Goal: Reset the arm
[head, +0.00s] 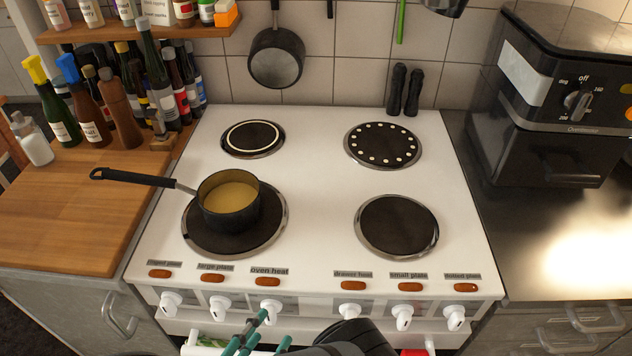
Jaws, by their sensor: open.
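My gripper (258,333) shows at the bottom edge of the head view, its teal fingers open and empty. It is in front of the cooker's front panel, close to the white knob (270,313) under the "oven heat" label. Whether it touches that knob cannot be told. My dark arm (352,340) comes in beside it on the right and hides part of the cooker's lower front. The rest of my arm is out of view.
A saucepan (230,222) of yellowish liquid stands on the front-left plate, its handle pointing left. The other plates are bare. Several bottles (160,80) crowd the back left of the wooden counter (70,220). A black oven unit (555,110) stands right.

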